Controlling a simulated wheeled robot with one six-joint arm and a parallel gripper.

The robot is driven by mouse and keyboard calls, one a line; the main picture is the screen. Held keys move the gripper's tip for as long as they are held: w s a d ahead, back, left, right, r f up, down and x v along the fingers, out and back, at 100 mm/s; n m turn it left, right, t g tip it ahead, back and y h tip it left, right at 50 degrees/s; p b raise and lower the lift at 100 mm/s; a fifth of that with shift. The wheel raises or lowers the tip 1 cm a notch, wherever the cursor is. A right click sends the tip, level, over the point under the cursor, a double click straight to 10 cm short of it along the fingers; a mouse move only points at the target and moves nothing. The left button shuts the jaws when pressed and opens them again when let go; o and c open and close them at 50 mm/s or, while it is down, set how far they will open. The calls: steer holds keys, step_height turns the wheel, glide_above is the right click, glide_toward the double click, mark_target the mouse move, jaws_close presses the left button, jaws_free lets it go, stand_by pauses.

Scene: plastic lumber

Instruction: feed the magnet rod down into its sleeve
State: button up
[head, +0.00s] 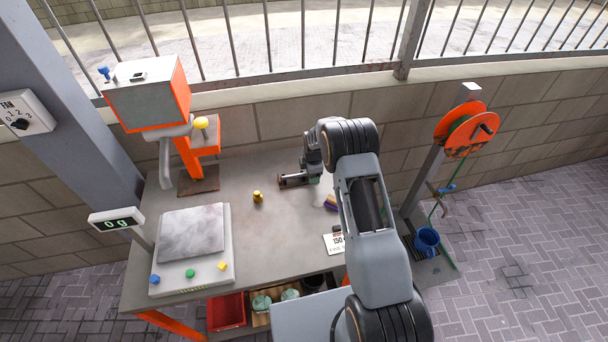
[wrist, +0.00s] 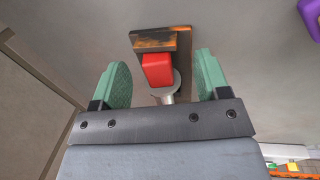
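In the wrist view a red block-shaped head (wrist: 158,69) sits above a pale metal cylinder (wrist: 168,95). They look like the magnet rod and its sleeve, but I cannot tell how deep the rod sits. A rusty bracket (wrist: 150,41) stands right behind the red head; in the head view it shows as a dark brown piece (head: 293,181) on the bench. My gripper (wrist: 164,80) is open, its green pads on either side of the red head with a gap at each side. In the head view my arm hides most of this spot.
An orange-and-grey machine (head: 150,95) stands at the back left.

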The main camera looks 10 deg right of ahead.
steer(key=c, duration=1)
steer(key=shift+c, duration=0.2)
steer(key=shift+r, duration=0.15)
